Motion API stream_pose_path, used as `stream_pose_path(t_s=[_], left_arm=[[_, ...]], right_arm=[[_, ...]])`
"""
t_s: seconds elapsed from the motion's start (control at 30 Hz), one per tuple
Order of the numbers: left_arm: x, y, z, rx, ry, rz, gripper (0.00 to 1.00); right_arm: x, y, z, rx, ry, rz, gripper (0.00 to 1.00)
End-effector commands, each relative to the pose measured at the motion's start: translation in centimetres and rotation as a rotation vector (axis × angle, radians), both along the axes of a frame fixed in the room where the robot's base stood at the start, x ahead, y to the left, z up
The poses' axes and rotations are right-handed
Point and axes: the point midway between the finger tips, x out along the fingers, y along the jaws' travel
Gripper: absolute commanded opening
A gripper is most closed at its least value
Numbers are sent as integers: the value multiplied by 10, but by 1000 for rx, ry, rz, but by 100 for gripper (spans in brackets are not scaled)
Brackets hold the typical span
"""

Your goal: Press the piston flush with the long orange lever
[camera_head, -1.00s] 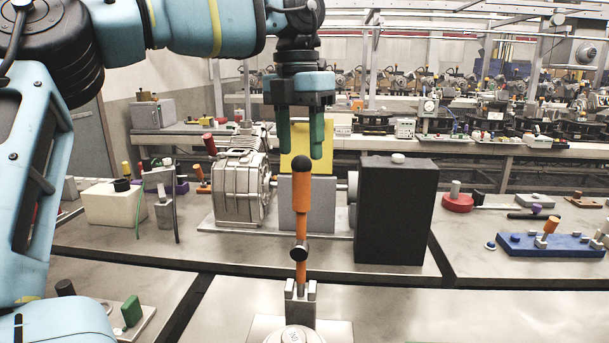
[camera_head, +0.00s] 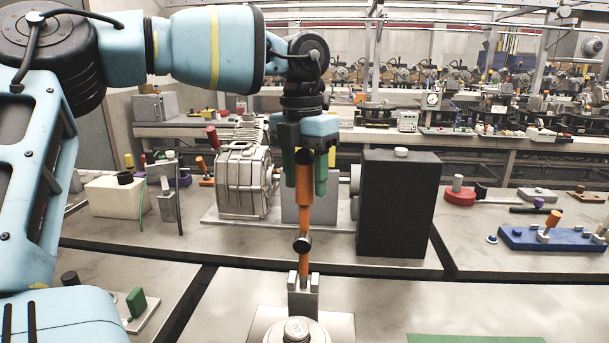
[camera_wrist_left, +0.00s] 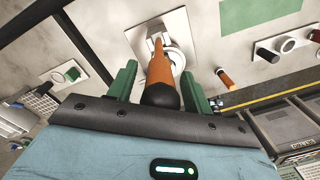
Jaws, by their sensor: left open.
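The long orange lever (camera_head: 305,200) stands upright in a metal fork bracket, with a black knob on top and a dark collar partway down. My left gripper (camera_head: 305,182) is open, pointing down, with one green finger on each side of the lever's top. In the left wrist view the lever (camera_wrist_left: 161,72) and its black knob lie between the open fingers (camera_wrist_left: 155,85). A gap shows on both sides. The silver piston (camera_head: 297,328) sits in a round housing in front of the bracket, cut by the lower edge. How far it stands out I cannot tell. My right gripper is not in view.
A black box (camera_head: 400,205) and a ribbed metal housing (camera_head: 243,180) stand behind the lever. A blue fixture (camera_head: 550,240) is at right. A green block (camera_head: 135,303) is at lower left. The bench right of the lever's plate is mostly clear.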

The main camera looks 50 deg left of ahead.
Motion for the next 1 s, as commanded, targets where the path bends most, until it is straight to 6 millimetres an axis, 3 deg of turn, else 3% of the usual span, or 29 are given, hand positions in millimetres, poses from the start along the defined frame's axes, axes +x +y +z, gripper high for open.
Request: stream_pose_path(t_s=[0.27, 0.67, 1.0], left_arm=[[0, 0, -2, 0, 0, 0, 50], [0, 0, -2, 0, 0, 0, 0], [-1, 2, -1, 5, -6, 0, 0]], right_arm=[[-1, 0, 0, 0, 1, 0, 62], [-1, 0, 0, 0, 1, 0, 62], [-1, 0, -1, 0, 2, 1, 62]])
